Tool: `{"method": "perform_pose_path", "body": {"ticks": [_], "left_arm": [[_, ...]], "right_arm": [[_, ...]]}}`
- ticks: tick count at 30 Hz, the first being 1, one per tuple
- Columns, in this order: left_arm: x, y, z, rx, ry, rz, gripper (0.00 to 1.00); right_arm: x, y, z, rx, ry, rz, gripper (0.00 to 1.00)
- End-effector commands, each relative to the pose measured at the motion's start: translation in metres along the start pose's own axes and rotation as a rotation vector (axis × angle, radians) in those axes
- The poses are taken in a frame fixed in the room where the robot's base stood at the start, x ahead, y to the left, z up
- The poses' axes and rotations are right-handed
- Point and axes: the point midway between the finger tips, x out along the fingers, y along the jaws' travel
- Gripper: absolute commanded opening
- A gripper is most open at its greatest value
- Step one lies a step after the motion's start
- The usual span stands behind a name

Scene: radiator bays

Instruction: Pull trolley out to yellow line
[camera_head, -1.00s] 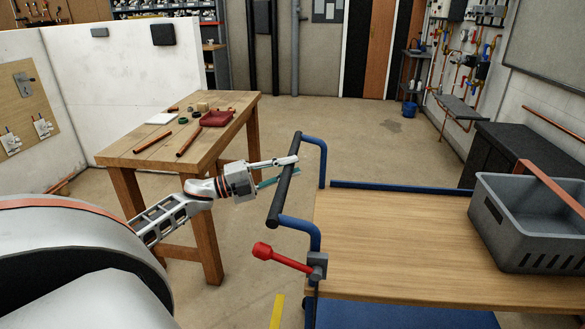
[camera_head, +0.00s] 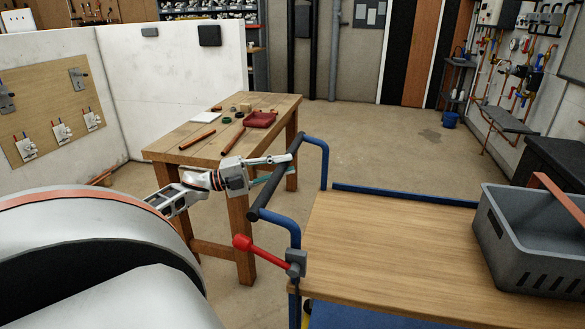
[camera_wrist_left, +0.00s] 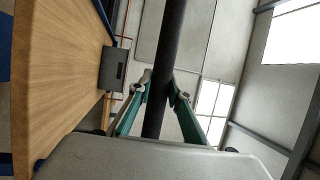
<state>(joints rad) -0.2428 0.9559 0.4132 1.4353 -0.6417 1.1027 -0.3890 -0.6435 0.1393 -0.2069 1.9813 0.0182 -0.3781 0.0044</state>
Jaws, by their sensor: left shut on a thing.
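The trolley has a wooden top (camera_head: 400,245), a blue frame and a black handle bar (camera_head: 275,188) at its left end. A red lever (camera_head: 270,255) sticks out from a grey bracket below the handle. My left gripper (camera_head: 277,167) is shut on the handle bar; in the left wrist view its green-lined fingers (camera_wrist_left: 160,100) lie on either side of the black bar. A small yellow patch (camera_head: 306,312) shows beside the trolley's near leg; I cannot tell whether it is the yellow line. My right gripper is out of view.
A grey crate (camera_head: 535,262) stands on the trolley's right part. A wooden workbench (camera_head: 190,150) with pipes and a red pouch (camera_head: 260,119) stands close behind the handle. White partition walls (camera_head: 180,75) are at the left. The floor (camera_head: 370,145) beyond the trolley is clear.

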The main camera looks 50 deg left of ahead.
Motion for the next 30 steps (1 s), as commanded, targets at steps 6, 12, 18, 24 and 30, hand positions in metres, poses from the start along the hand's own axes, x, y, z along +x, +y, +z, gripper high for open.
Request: {"method": "perform_pose_path", "body": {"ticks": [6,12,18,24,30], "left_arm": [[-0.004,-0.001,0.003,0.0,-0.002,-0.001,0.0],[-0.005,-0.002,0.003,0.0,-0.003,-0.001,0.0],[-0.004,-0.001,0.003,-0.001,-0.003,-0.001,0.36],[-0.004,-0.001,0.002,-0.001,-0.001,0.0,0.36],[-0.015,0.0,0.002,-0.002,-0.003,0.001,0.36]], "right_arm": [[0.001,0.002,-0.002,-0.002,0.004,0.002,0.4],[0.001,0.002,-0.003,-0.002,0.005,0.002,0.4],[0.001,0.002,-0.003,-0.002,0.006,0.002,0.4],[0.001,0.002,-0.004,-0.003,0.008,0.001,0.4],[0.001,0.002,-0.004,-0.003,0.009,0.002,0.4]]}}
